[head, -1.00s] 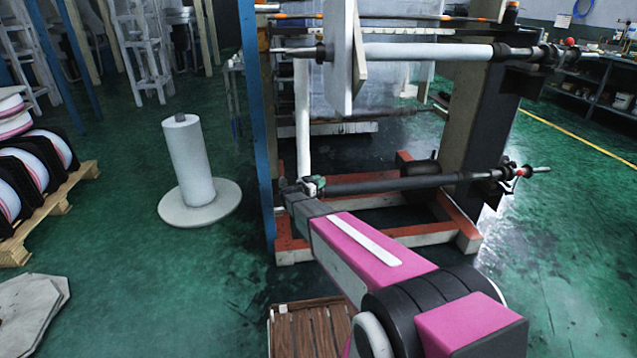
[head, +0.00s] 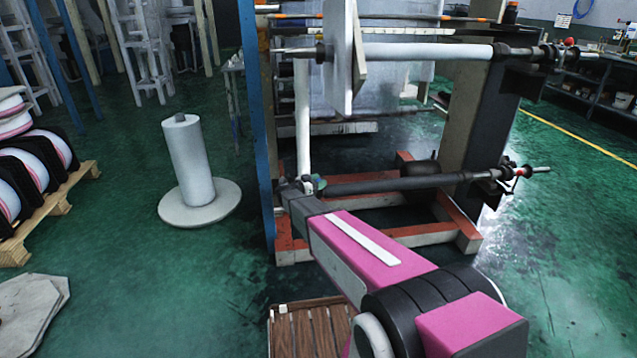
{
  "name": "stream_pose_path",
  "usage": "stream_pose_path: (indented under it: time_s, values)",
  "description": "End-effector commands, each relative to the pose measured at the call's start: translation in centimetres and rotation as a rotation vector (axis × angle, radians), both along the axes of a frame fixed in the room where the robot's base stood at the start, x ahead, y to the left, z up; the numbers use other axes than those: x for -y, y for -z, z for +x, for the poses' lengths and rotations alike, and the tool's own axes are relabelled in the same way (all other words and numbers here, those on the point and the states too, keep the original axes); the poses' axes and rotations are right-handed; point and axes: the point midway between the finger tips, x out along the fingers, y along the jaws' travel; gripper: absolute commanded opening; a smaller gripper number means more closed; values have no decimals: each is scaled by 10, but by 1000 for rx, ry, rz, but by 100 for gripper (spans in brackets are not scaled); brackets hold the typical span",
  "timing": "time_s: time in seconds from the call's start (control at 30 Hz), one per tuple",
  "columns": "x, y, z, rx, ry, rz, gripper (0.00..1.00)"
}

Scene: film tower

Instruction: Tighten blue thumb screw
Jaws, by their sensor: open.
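My pink and dark arm reaches away from the lower right to the left end of the lower shaft (head: 400,184) of the film tower. My gripper (head: 303,187) is open there, small and partly hidden by the dark end of my arm. A small teal-green part (head: 319,182) sits at the shaft's left end, right beside the gripper. I cannot tell whether this is the blue thumb screw or whether the gripper touches it. No clearly blue screw shows.
The red base frame (head: 420,237) lies below. A white roll on a round base (head: 190,165) stands left, with clear green floor around it.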

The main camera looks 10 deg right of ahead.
Motion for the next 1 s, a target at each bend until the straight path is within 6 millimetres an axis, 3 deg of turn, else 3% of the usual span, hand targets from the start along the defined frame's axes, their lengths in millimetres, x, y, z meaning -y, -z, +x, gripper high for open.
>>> stream_pose_path:
  time_s: [0.17,0.6,1.0]
  values:
    - [-14,0,-7,0,-3,0,52]
    - [-82,0,-40,0,-1,-1,52]
    - [-97,0,-47,0,1,0,52]
